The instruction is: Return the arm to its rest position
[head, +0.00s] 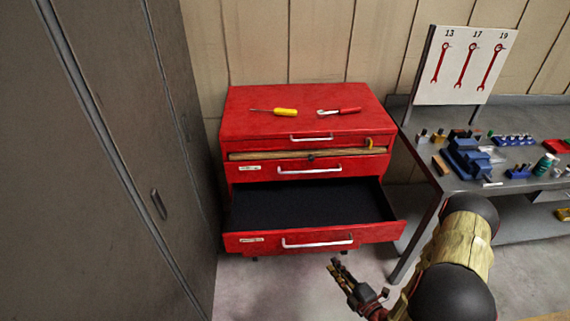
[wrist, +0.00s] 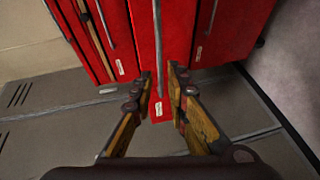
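My gripper (head: 345,277) is in front of the red tool chest (head: 250,125), low and to the right of its open bottom drawer (head: 245,241). In the wrist view my gripper (wrist: 160,85) has its two fingers apart with a gap between the tips, and nothing is held. Behind the gap is the red drawer front with a silver handle. My arm (head: 455,260) reaches in from the lower right of the head view.
A yellow-handled screwdriver (head: 285,111) and a red-handled tool (head: 348,110) lie on the chest. The drawer above is slightly open, with a wooden handle (head: 300,154) showing. A grey locker (head: 120,150) stands left, a cluttered workbench (head: 465,183) right. Floor in front is clear.

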